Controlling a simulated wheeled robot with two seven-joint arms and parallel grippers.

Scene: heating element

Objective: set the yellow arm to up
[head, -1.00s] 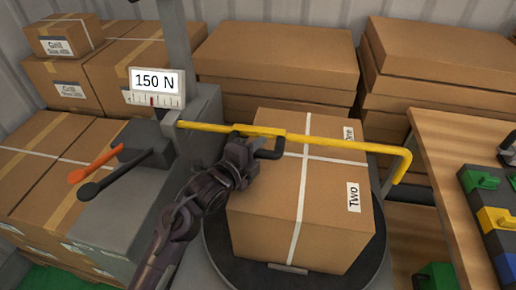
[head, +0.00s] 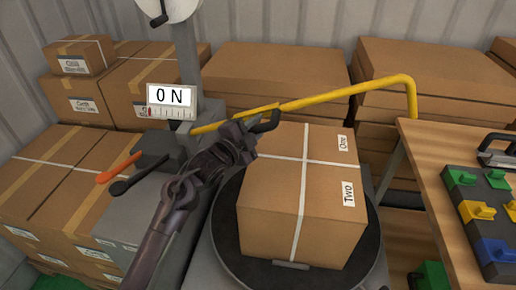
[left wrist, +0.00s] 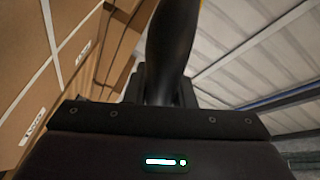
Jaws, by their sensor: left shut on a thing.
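The yellow arm (head: 345,93) is a bent bar on the grey machine. In the head view it slopes up from the column to the right, with its outer end bent down, above the box. Its black handle (head: 268,122) hangs under the bar. My left gripper (head: 252,133) is at this handle and shut on it. The left wrist view shows a dark rounded piece (left wrist: 172,50) standing between the fingers, with a bit of yellow at its top. The fingertips are partly hidden in the head view. My right gripper is not in view.
A taped box (head: 275,190) stands on the round black turntable (head: 228,235) under the arm. A display (head: 171,96) reads 0 N. Orange (head: 118,168) and black (head: 138,174) levers stick out at left. A wooden table (head: 430,170) with coloured blocks is at right.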

